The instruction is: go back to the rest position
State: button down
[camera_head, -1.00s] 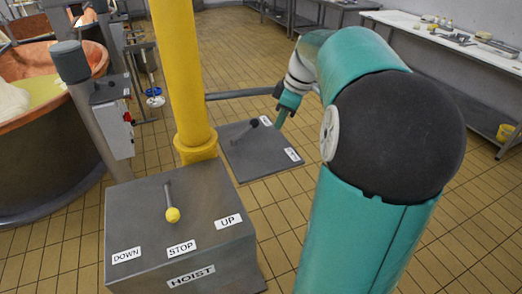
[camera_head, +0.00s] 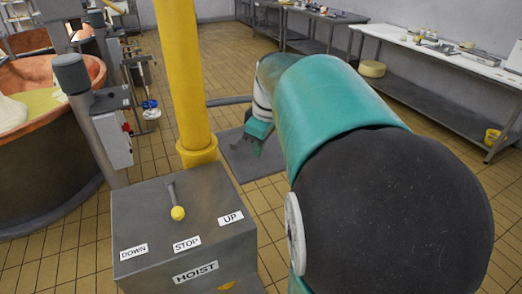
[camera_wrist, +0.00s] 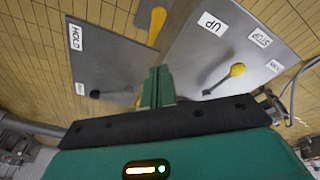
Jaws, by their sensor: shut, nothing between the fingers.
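My gripper (camera_head: 257,140) is in the middle of the head view, at the end of my teal arm, in front of the grey plate (camera_head: 238,165). Its fingers are together and empty, and they also show in the wrist view (camera_wrist: 157,78). It touches neither lever in the wrist view. The grey hoist box (camera_head: 140,215) carries a lever with a yellow knob (camera_head: 178,213), pointing toward the STOP label. The wrist view shows this yellow knob (camera_wrist: 237,69) at right and a black-knobbed lever (camera_wrist: 96,94) on the plate with the HOLD label at left.
A yellow post (camera_head: 180,80) rises behind the hoist box. A copper vat (camera_head: 45,170) stands at left beside a grey control post (camera_head: 85,110). Tiled floor lies open between the post and the tables.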

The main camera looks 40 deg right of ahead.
jog(key=s+a+f+m+t, duration=0.1)
jog(key=s+a+m, duration=0.1)
jog(key=s+a, duration=0.4)
jog(key=s+a+f+m+t, duration=0.1)
jog(key=s+a+m+t, duration=0.1)
jog(key=s+a, duration=0.5)
jog(key=a+m, duration=0.1)
jog(key=a, duration=0.5)
jog(key=shift+s+a+f, duration=0.2)
jog(key=shift+s, duration=0.1)
